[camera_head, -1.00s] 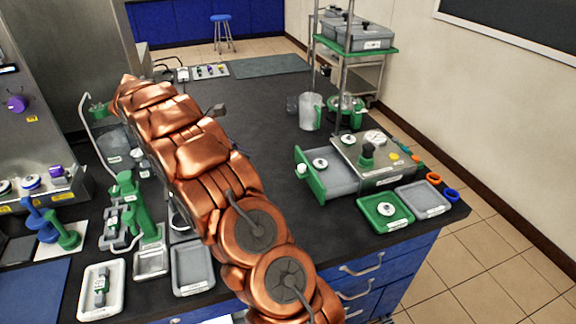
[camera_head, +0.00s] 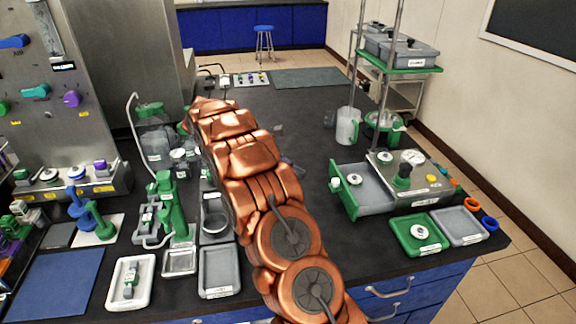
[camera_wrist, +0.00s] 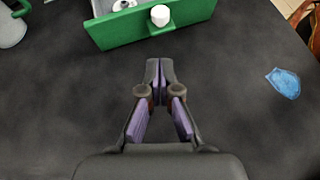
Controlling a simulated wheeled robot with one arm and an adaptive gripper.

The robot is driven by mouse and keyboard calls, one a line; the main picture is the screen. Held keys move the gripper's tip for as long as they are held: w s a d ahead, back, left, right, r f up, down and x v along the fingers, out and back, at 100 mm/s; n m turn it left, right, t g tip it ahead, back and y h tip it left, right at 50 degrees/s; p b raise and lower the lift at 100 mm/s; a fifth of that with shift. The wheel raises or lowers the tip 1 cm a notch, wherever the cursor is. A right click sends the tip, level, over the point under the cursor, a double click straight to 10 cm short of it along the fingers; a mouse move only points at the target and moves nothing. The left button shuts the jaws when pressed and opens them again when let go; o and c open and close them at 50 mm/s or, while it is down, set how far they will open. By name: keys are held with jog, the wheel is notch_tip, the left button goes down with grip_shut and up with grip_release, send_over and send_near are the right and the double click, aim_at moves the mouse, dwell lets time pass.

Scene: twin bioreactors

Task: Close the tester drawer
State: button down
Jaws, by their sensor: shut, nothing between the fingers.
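The tester (camera_head: 410,172) stands on the right part of the black bench. Its drawer (camera_head: 363,190) is pulled out to the left, with a green front panel and a white knob (camera_head: 335,183). A small white round part sits in the drawer. In the wrist view the green drawer front (camera_wrist: 125,30) and its white knob (camera_wrist: 160,15) lie just beyond the fingertips. My gripper (camera_wrist: 160,65) is shut and empty, over bare bench top, apart from the drawer front. In the head view my copper-coloured arm hides the bench middle.
A green tray (camera_head: 416,238) and a grey tray (camera_head: 461,226) lie in front of the tester. A clear jug (camera_head: 347,127) stands behind it. Bare black bench lies left of the drawer. A blue patch (camera_wrist: 283,82) shows at right in the wrist view.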

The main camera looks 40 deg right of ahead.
jog(key=shift+s+d+f+p, duration=0.3)
jog(key=shift+s+d, duration=0.55)
jog(key=shift+s, duration=0.05)
jog(key=shift+s+d+f+p, duration=0.35)
jog(key=shift+s+d, duration=0.45)
jog(key=shift+s, duration=0.15)
jog(key=shift+s+d+f+p, duration=0.25)
jog(key=shift+s+d+f, duration=0.05)
jog(key=shift+s+d, duration=0.6)
